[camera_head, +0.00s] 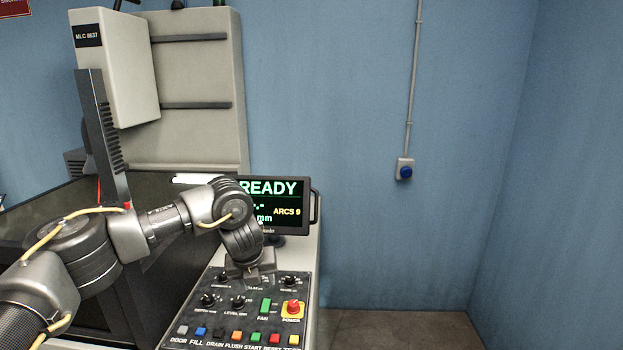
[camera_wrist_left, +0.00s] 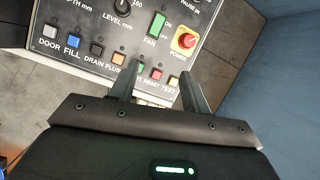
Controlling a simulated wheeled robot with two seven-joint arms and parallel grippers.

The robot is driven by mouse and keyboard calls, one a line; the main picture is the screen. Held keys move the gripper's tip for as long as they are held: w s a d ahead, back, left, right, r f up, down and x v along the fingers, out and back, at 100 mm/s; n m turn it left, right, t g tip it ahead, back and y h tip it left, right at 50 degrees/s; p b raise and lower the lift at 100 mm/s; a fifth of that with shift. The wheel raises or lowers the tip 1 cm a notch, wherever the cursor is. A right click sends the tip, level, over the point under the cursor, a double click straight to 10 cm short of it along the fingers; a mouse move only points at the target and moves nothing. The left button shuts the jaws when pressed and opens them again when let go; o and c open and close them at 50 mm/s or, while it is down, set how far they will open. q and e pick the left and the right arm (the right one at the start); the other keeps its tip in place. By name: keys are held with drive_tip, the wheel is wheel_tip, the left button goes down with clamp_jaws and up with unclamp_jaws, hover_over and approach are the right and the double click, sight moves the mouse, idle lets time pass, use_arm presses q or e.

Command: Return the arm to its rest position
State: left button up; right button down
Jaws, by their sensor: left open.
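My left arm comes in from the left in the head view and bends down over the control panel (camera_head: 190,335). My left gripper (camera_head: 256,277) is above the upper part of the panel, and its fingertips are hard to make out there. In the left wrist view the left gripper (camera_wrist_left: 158,85) is open, with two dark fingers apart and nothing between them. Beyond the fingers are the red power knob (camera_wrist_left: 186,40), the green fan switch (camera_wrist_left: 156,24) and a row of coloured buttons. My right gripper is in neither view.
A monitor (camera_head: 290,188) reading READY stands behind the panel, close to my left wrist. A tall beige machine (camera_head: 198,75) and a dark tank (camera_head: 60,200) are at left. A blue wall button (camera_head: 405,171) is on the wall. The floor (camera_head: 400,330) at right is clear.

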use_arm(q)
drive_tip(key=s+d+f+n+t+h, duration=0.1)
drive_tip(key=s+d+f+n+h, duration=0.4)
drive_tip(key=s+d, duration=0.4)
drive_tip(key=s+d+f+n+t+h, duration=0.1)
drive_tip(key=s+d+f+n+h, duration=0.2)
drive_tip(key=s+d+f, duration=0.65)
drive_tip(key=s+a+f+n+g+y, duration=0.1)
drive_tip(key=s+a+f+n+y, duration=0.3)
drive_tip(key=s+a+n, duration=0.95)
drive_tip(key=s+a+f+n+g+y, duration=0.2)
drive_tip(key=s+a+f+n+y, duration=0.25)
drive_tip(key=s+a+n, duration=0.9)
wheel_tip(320, 180, down, 30)
drive_tip(key=w+a+m+g+b, duration=0.1)
drive_tip(key=w+a+m+b, duration=0.15)
drive_tip(key=b, duration=0.25)
drive_tip(key=s+a+f+b, duration=0.1)
drive_tip(key=s+f+b, duration=0.1)
drive_tip(key=s+f, duration=0.6)
drive_tip(key=s+a+f+g+b, duration=0.1)
drive_tip(key=s+a+f+b, duration=0.1)
drive_tip(key=s+f, duration=0.7)
wheel_tip(320, 180, down, 5)
drive_tip(key=shift+s+m+b, duration=0.3)
drive_tip(key=shift+m+b, duration=0.05)
drive_tip(key=shift+b, duration=0.15)
